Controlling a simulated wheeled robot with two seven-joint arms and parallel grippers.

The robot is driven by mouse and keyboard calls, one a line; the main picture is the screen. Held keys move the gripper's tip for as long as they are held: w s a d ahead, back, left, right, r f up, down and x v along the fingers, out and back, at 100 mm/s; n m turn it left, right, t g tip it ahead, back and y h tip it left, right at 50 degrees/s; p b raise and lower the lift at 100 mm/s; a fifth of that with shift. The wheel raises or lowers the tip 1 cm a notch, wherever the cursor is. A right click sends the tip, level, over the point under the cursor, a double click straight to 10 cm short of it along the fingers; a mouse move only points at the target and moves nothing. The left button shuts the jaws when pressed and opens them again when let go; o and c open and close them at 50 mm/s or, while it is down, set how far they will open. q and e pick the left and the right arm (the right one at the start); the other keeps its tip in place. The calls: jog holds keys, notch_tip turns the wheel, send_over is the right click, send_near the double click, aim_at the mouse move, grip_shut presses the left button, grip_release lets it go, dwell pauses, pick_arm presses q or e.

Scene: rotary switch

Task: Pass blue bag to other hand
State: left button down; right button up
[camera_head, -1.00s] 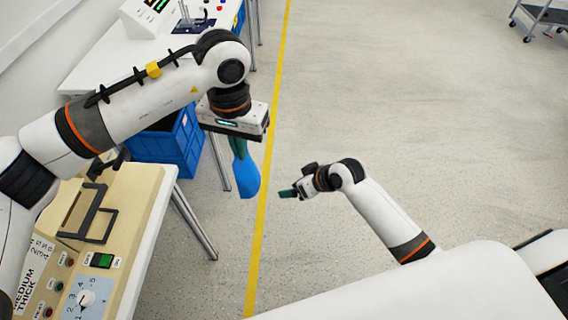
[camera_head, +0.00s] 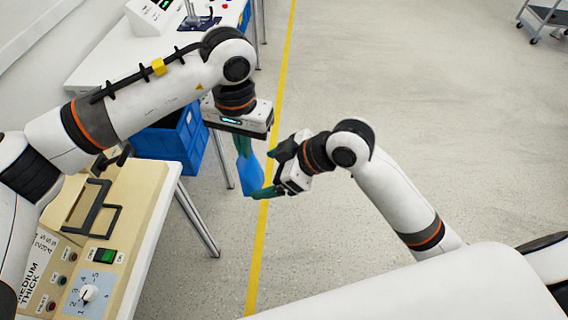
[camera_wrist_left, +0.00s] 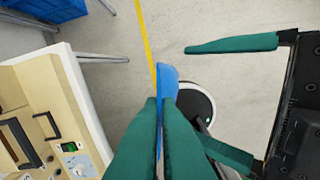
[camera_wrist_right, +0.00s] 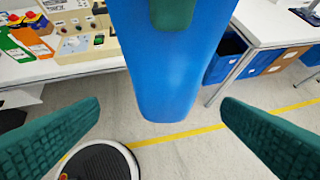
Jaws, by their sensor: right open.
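The blue bag (camera_head: 250,176) hangs down from my left gripper (camera_head: 242,143) in the head view. In the left wrist view the green fingers of my left gripper (camera_wrist_left: 160,105) are closed on the blue bag (camera_wrist_left: 168,82), which shows as a narrow strip between and beyond them. My right gripper (camera_head: 268,174) is at the bag's right side, its fingers apart. In the right wrist view the blue bag (camera_wrist_right: 163,70) fills the top middle, between the two spread fingers of my right gripper (camera_wrist_right: 160,128). Gaps show on both sides, and neither right finger visibly touches the bag.
A beige machine panel (camera_head: 140,190) with a rotary switch (camera_head: 88,293) stands on a table at the left. A blue crate (camera_head: 170,143) is behind my left gripper. The floor (camera_head: 400,90) to the right is clear, with a grey cart (camera_head: 548,18) far off.

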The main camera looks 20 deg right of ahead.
aim_at(255, 177)
jog(key=x, duration=0.7)
jog(key=shift+c, duration=0.6)
jog(key=c, duration=0.9)
pick_arm(q)
jog(key=c, duration=1.6)
grip_release()
pick_arm(e)
jog(key=shift+c, duration=0.2)
pick_arm(q)
jog(key=shift+o, duration=0.2)
jog(key=shift+r, duration=0.1)
